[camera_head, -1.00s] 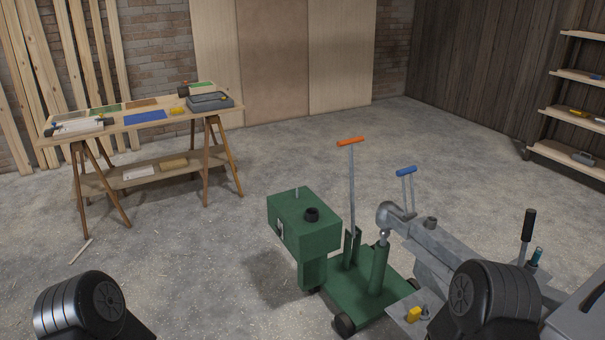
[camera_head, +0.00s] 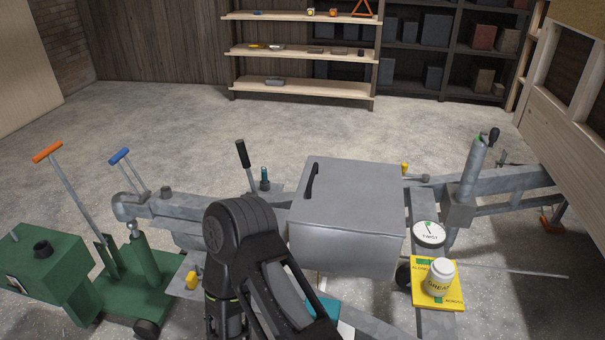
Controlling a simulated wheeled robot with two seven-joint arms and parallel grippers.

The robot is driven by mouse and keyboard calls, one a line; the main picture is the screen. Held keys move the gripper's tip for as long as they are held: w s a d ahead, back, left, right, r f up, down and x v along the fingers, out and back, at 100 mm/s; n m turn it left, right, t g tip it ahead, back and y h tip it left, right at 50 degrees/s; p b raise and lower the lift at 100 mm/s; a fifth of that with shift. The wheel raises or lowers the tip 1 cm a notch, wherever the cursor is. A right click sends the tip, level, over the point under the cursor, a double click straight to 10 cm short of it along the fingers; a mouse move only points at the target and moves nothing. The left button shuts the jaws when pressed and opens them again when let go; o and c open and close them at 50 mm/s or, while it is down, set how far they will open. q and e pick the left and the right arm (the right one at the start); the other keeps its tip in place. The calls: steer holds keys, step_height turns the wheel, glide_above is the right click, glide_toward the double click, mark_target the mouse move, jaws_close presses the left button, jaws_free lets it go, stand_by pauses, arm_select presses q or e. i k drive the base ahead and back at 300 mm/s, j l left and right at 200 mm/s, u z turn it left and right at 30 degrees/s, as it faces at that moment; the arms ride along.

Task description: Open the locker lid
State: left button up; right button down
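The locker (camera_head: 345,247) is a grey metal box on the trailer frame, in the middle of the head view. Its flat lid (camera_head: 360,195) lies shut on top. A black bar handle (camera_head: 312,180) sits near the lid's left edge. One of my black arms, seemingly the right, rises in front of the locker's lower left and hides part of the trailer there. Neither gripper shows in the view, so their fingers cannot be seen.
A green wheeled jack (camera_head: 130,285) with an orange-handled lever stands left. A black-topped lever (camera_head: 243,155) rises left of the locker. Right of it are a round "TWIST" disc (camera_head: 428,233), a white jar (camera_head: 440,278) on a yellow plate, and a jockey post (camera_head: 468,175). Open floor lies behind.

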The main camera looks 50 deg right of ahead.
mark_target(349, 195)
steer(key=z, duration=2)
